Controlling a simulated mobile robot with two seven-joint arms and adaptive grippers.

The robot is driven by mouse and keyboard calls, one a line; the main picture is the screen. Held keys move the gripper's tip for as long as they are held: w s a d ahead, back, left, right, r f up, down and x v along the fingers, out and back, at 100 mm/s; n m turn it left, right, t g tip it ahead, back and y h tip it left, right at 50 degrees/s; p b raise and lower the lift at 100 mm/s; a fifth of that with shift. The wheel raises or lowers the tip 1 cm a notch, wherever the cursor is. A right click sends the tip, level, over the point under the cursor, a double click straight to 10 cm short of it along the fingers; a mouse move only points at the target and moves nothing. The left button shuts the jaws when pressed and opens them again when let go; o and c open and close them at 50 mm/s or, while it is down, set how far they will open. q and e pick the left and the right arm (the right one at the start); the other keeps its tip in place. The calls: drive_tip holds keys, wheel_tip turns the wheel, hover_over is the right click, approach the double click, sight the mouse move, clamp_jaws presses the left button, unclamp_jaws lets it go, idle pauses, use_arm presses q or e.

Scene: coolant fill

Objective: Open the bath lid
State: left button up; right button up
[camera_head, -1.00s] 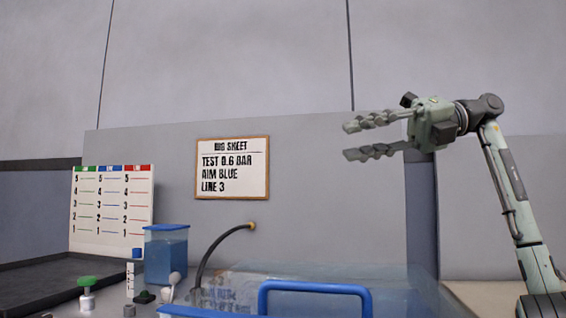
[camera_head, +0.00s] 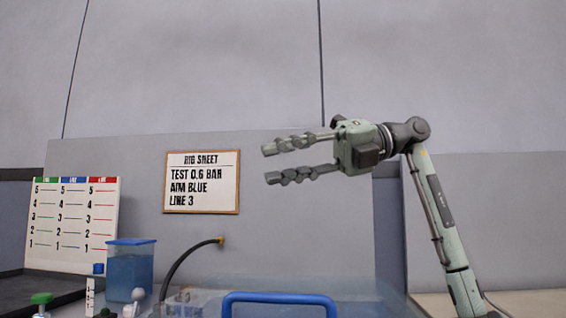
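The bath lid (camera_head: 355,291) is a clear, bluish sheet at the bottom of the head view, partly cut off by the frame's edge. A blue bar handle (camera_head: 279,298) stands at its near side. The lid looks flat, as far as it shows. My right gripper (camera_head: 268,164) is up in the air above the lid and handle, in front of the back panel. Its fingers point left, are spread apart and hold nothing. My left gripper is out of view.
A blue-tinted container (camera_head: 131,270) stands left of the bath. A black hose (camera_head: 178,262) runs from a fitting on the back panel. A white chart (camera_head: 72,225) and a rig sheet (camera_head: 201,182) are behind. A green-topped part (camera_head: 41,299) and a dark tray (camera_head: 18,290) are at left.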

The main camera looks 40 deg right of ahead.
clamp_jaws()
unclamp_jaws()
idle(0.4)
drive_tip(key=v, duration=1.2)
drive_tip(key=shift+r, duration=0.1)
